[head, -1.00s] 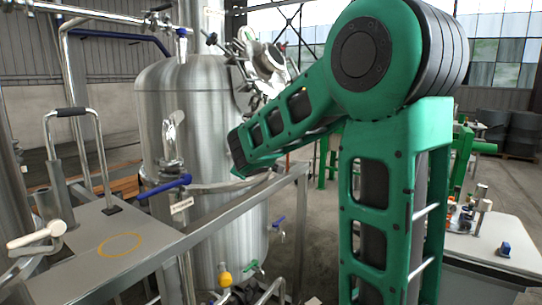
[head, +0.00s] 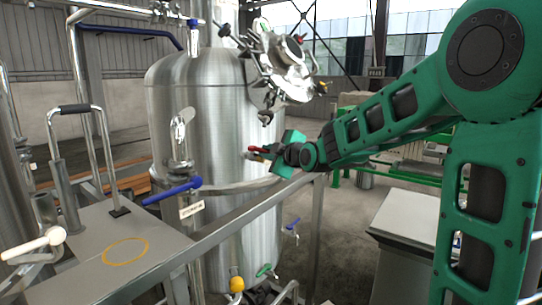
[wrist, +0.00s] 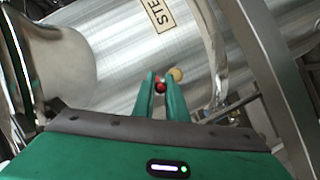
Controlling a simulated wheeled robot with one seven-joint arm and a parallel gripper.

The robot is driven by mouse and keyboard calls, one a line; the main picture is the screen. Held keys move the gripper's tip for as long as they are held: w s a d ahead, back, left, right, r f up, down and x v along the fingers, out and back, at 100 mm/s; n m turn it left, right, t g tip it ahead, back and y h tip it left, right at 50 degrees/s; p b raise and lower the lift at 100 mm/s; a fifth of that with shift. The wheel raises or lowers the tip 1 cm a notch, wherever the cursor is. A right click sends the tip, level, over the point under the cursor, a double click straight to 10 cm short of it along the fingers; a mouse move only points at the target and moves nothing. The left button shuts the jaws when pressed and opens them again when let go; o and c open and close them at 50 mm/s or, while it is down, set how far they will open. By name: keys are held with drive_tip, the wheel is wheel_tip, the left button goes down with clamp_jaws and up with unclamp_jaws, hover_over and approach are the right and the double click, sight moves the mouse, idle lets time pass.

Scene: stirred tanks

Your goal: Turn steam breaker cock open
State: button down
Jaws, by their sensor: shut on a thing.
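The steam breaker cock appears as a small red part (wrist: 161,87) with a tan knob (wrist: 177,74) just beyond it in the wrist view. My gripper (wrist: 161,96) is shut on the red part, which sits between its two green fingertips. In the head view my gripper (head: 272,154) reaches in from the right beside the steel tank, and the red part (head: 257,150) shows at its tips. A label reading "STE" (wrist: 158,14), cut off by the frame edge, is on the shiny surface behind. The cock's body is too small to tell its angle.
The large steel tank (head: 215,110) stands behind my gripper. A metal railing (head: 225,225) runs below my forearm. A blue-handled valve (head: 172,190) is to the left.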

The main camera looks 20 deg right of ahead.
drive_tip(key=shift+s+f, duration=0.1)
drive_tip(key=shift+f, duration=0.25)
drive_tip(key=c, duration=1.8)
unclamp_jaws()
drive_tip(key=shift+o, duration=0.2)
drive_tip(key=shift+r, duration=0.15)
drive_tip(key=shift+r, duration=0.1)
drive_tip(key=v, duration=1)
drive_tip(key=shift+s, duration=0.25)
drive_tip(key=shift+d, duration=0.1)
